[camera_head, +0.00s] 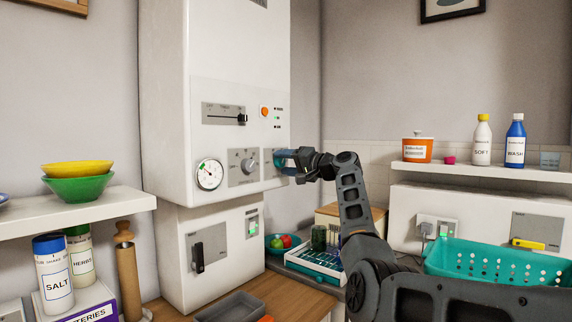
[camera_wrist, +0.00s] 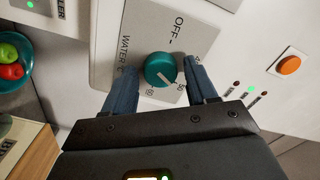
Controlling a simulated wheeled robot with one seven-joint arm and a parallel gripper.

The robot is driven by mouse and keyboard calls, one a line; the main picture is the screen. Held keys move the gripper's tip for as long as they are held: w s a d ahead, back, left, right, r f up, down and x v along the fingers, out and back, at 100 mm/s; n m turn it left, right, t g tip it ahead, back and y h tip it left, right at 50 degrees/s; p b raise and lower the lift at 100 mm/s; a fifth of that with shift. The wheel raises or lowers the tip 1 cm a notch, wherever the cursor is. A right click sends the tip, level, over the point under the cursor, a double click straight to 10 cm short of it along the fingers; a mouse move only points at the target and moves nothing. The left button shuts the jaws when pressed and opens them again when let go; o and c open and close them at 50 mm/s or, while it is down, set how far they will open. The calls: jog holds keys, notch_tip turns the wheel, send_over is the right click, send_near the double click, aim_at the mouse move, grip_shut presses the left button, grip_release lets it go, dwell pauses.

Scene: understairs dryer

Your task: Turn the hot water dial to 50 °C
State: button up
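The hot water dial (camera_wrist: 160,69) is a round teal knob on a grey plate marked "WATER °C" and "OFF" on the boiler front. Numbers sit around its lower side, partly too small to read. Its exact setting is hard to make out. My gripper (camera_wrist: 163,85) has its blue fingers on either side of the dial, with the dial between them. In the head view my gripper (camera_head: 284,158) reaches the boiler's lower right front and mostly hides the dial there.
On the boiler (camera_head: 230,60), a grey knob (camera_head: 247,165) and a round gauge (camera_head: 209,174) sit left of my gripper. A slider panel (camera_head: 225,115) and an orange button (camera_head: 264,111) are above. A bowl of fruit (camera_head: 272,245) and a rack (camera_head: 310,262) stand below.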

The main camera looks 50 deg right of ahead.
jog(key=shift+o, duration=0.6)
jog(key=shift+s, duration=0.25)
jog(key=s+b, duration=0.2)
jog(key=s, duration=0.5)
jog(key=shift+s+d, duration=0.15)
